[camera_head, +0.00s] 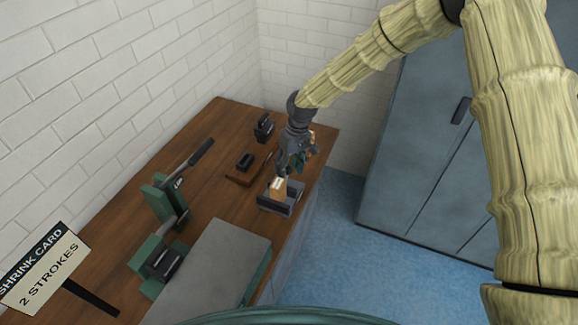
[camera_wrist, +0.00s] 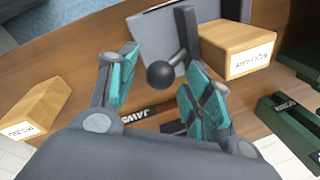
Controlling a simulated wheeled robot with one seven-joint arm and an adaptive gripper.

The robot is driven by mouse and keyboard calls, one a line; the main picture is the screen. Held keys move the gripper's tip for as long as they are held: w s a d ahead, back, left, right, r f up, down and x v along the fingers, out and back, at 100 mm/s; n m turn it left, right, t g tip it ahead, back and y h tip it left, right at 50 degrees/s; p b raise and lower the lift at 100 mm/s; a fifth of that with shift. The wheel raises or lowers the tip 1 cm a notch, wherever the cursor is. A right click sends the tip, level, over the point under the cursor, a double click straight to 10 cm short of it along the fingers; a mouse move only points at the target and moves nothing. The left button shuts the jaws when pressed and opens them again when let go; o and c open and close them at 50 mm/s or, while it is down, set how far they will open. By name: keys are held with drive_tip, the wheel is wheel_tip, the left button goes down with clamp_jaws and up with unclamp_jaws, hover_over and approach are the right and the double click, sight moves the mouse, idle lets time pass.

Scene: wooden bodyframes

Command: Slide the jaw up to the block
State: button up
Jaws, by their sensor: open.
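In the wrist view, a wooden block (camera_wrist: 225,38) with a white label stands to the right, close beside a dark upright jaw (camera_wrist: 187,30). A dark round knob (camera_wrist: 162,74) shows by the jaw, between my gripper's teal fingers. My gripper (camera_wrist: 158,90) is open, one finger on each side of the knob; I cannot tell whether either touches it. In the head view, my gripper (camera_head: 288,168) is low over the far right of the bench, above a grey fixture (camera_head: 291,205) with the wooden block (camera_head: 278,191) at it. The jaw is not clear there.
A second labelled wooden block (camera_wrist: 42,100) lies left in the wrist view. The wooden bench (camera_head: 225,120) also holds a green lever tool (camera_head: 155,200), a grey-topped box (camera_head: 215,260) and small dark tools. A sign (camera_head: 45,268) stands at front left. Blue floor lies right.

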drive_tip(key=shift+r, duration=0.1)
wheel_tip(320, 180, up, 12)
drive_tip(key=w+d, duration=0.1)
drive_tip(key=d, duration=0.1)
drive_tip(key=shift+w+f, duration=0.15)
drive_tip(key=shift+f, duration=0.1)
drive_tip(key=shift+a, duration=0.1)
idle(0.4)
